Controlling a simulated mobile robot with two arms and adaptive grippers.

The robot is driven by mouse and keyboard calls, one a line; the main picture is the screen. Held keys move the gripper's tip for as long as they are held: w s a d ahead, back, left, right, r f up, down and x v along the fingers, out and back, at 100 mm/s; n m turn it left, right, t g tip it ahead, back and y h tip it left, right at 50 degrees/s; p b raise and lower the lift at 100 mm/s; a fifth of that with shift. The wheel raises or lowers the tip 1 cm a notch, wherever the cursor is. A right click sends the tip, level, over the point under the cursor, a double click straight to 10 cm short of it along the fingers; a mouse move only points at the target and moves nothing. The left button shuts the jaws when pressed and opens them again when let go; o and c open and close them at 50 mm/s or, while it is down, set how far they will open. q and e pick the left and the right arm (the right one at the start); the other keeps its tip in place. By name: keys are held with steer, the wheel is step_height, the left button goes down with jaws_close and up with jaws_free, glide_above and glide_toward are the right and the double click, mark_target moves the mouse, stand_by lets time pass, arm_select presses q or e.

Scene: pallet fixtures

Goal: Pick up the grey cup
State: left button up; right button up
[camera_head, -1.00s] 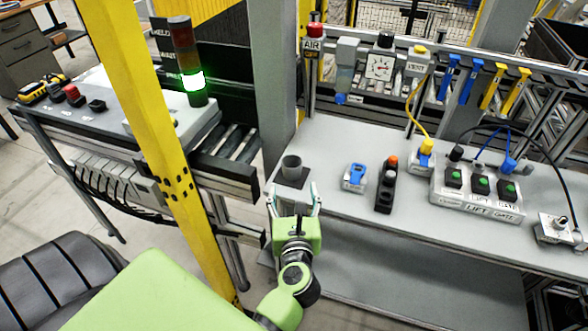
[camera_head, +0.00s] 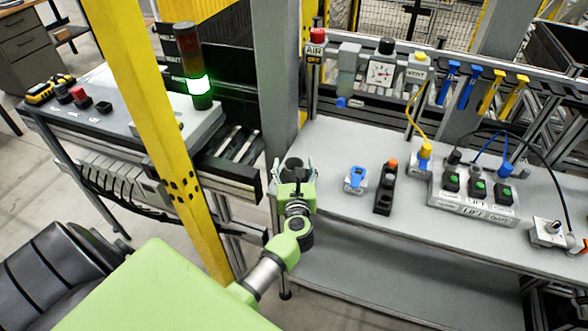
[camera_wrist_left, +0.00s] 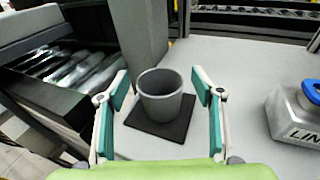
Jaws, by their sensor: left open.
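The grey cup (camera_wrist_left: 160,97) stands upright on a dark square mat (camera_wrist_left: 160,130) at the left end of the grey workbench, in the left wrist view. In the head view the cup is mostly hidden behind my gripper; a dark round part (camera_head: 292,163) shows above it. My left gripper (camera_head: 295,168) is open in the head view. In the left wrist view its teal-padded fingers (camera_wrist_left: 163,85) stand apart on the left and right of the cup, with gaps on both sides. My right gripper is not in view.
A grey post (camera_head: 275,75) rises close behind the cup. A block with a blue ring (camera_head: 355,178) stands to the right, then a black switch box (camera_head: 385,188) and a button panel (camera_head: 475,195). A yellow post (camera_head: 165,120) stands to the left.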

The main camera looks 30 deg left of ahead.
arm_select(q)
steer(key=shift+w+a+f, duration=0.1)
steer(key=shift+w+a, duration=0.2)
steer(key=shift+w, duration=0.1)
steer(key=c, duration=1.2)
